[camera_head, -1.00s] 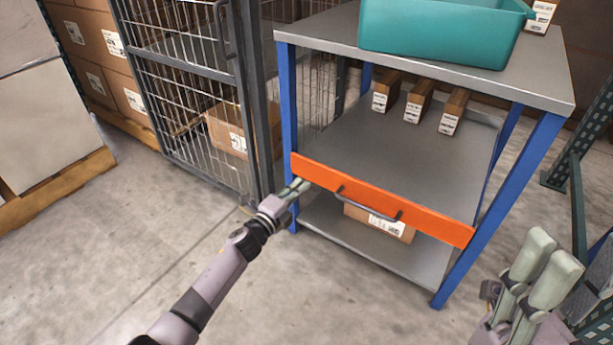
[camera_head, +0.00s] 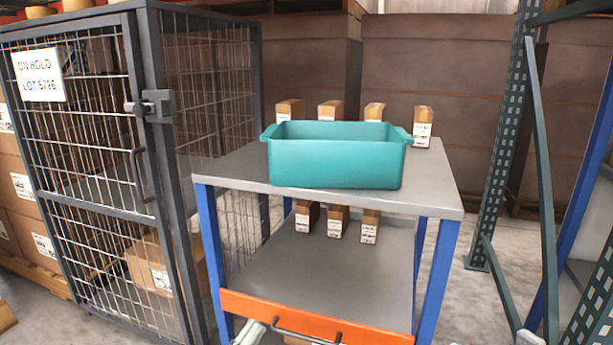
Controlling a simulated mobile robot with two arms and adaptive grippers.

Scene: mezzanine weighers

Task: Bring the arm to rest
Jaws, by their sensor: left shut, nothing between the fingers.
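My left gripper (camera_head: 250,332) shows only as pale fingertips at the bottom edge, in front of the orange drawer front (camera_head: 232,303) and left of its dark handle. The fingers are shut with nothing between them. Whether they touch the drawer front I cannot tell. The rest of the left arm is below the picture. Of my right gripper (camera_head: 529,338) only a small pale tip shows at the bottom right, so its jaws cannot be judged.
A blue-legged workbench (camera_head: 440,195) bears a teal bin (camera_head: 335,163) with several small cartons behind it. More cartons stand on the level below. A wire cage (camera_head: 150,160) is at the left, green rack posts (camera_head: 500,140) at the right.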

